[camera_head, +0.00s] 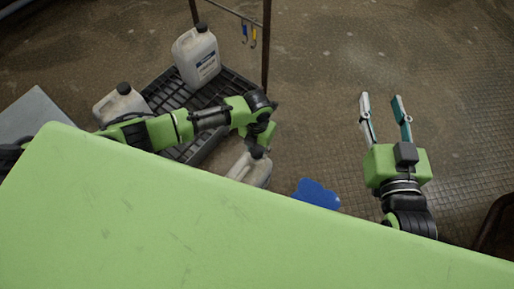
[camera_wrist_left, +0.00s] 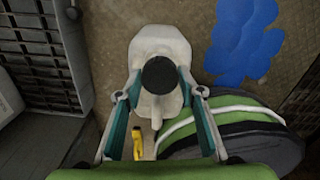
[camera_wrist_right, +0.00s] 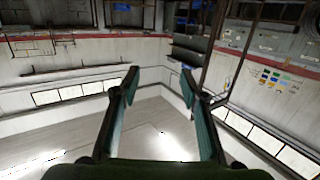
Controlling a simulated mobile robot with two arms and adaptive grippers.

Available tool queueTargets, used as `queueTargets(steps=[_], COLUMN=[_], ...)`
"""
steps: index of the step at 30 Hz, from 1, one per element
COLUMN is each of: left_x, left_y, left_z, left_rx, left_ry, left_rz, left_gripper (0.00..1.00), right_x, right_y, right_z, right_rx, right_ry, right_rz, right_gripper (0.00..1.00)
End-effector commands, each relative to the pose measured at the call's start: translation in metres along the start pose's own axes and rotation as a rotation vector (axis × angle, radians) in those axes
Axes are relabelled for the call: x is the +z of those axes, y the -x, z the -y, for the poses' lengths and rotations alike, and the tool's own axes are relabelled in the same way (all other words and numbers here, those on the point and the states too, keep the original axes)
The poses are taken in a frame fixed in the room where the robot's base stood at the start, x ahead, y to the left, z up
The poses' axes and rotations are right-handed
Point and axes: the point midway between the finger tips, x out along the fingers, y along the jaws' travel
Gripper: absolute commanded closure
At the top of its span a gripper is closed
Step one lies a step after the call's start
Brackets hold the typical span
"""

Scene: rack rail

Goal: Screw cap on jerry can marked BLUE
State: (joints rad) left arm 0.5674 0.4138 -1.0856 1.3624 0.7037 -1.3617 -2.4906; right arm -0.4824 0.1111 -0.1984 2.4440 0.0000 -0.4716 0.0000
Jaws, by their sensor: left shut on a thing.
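A whitish jerry can (camera_head: 250,170) stands on the floor beside a blue patch, partly hidden by my green body. The left wrist view shows this jerry can (camera_wrist_left: 160,45) from above, with a black cap (camera_wrist_left: 159,75) at its neck. No marking on it is readable. My left gripper (camera_head: 260,146) is over its top, and its fingertips (camera_wrist_left: 159,78) are on either side of the cap, shut on it. Whether the cap is seated on the threads cannot be told. My right gripper (camera_head: 381,97) is open and empty, away to the right.
Two more jerry cans, one labelled (camera_head: 197,58) and one partly hidden (camera_head: 120,103), stand on a black grated pallet (camera_head: 235,84). A blue patch (camera_head: 318,194) lies on the floor. A dark post (camera_head: 266,45) stands behind. Floor behind my right gripper is clear.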

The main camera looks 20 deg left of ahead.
Motion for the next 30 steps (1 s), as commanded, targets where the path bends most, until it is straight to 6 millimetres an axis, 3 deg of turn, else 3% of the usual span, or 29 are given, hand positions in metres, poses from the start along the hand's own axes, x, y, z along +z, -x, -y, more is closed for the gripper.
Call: queueTargets(steps=[30], left_x=[0.0], left_y=[-0.006], left_z=[0.0], left_rx=[0.0], left_ry=[0.0], left_rz=[0.0], left_gripper=[0.76], right_x=[-0.022], right_y=[-0.003], right_z=[0.003], right_rx=[-0.008], right_ry=[0.001], right_rz=[-0.089], right_gripper=[0.6])
